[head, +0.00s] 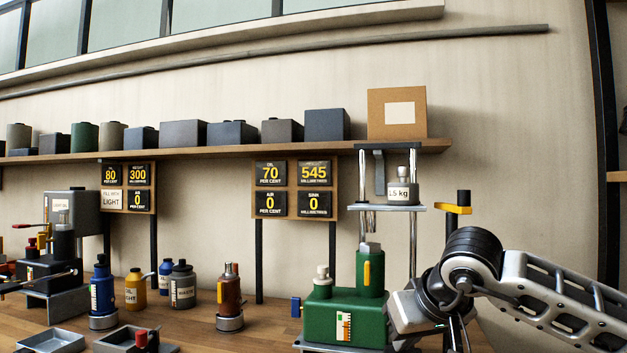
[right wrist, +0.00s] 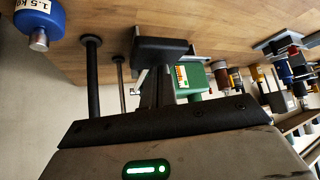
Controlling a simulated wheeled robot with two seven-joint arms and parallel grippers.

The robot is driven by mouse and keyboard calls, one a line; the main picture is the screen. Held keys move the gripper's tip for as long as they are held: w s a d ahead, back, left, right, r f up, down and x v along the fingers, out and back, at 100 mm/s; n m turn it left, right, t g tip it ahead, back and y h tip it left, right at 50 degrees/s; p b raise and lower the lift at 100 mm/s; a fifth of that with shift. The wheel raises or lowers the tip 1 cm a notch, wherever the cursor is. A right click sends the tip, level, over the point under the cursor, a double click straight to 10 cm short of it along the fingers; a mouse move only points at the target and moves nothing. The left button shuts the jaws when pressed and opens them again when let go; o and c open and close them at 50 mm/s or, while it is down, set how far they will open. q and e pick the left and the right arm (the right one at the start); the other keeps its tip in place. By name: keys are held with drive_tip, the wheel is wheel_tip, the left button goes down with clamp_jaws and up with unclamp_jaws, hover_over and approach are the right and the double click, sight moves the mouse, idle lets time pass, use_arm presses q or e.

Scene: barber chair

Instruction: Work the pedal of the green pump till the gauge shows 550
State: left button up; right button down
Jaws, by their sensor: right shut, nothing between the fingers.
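The green pump (head: 345,312) stands on the bench at the lower middle right of the head view, with a striped level strip on its front and a blue knob at its left. The panel gauge (head: 314,173) above it reads 545 millimetres. The green pump body also shows beyond my fingers in the right wrist view (right wrist: 196,80). My right gripper (right wrist: 157,85) is shut and empty, close beside the pump; in the head view its hand and arm cover the pump's right side. The pedal cannot be made out clearly, and contact with it cannot be told. My left gripper is out of view.
A weight marked 1.5 kg (head: 402,189) sits on the plate above the pump. Another blue weight (right wrist: 40,18) shows in the right wrist view. Bottles (head: 182,285), a brown jack (head: 230,290) and trays (head: 48,341) stand to the left. Upright posts rise behind the pump.

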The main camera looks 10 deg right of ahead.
drive_tip(key=shift+f, duration=0.1)
idle(0.6)
drive_tip(key=shift+f+b, duration=1.25)
drive_tip(key=shift+f, duration=0.15)
drive_tip(key=shift+r+p, duration=1.2)
drive_tip(key=shift+r, duration=0.4)
wheel_tip(320, 180, up, 6)
drive_tip(key=p, duration=0.5)
drive_tip(key=shift+w, duration=0.1)
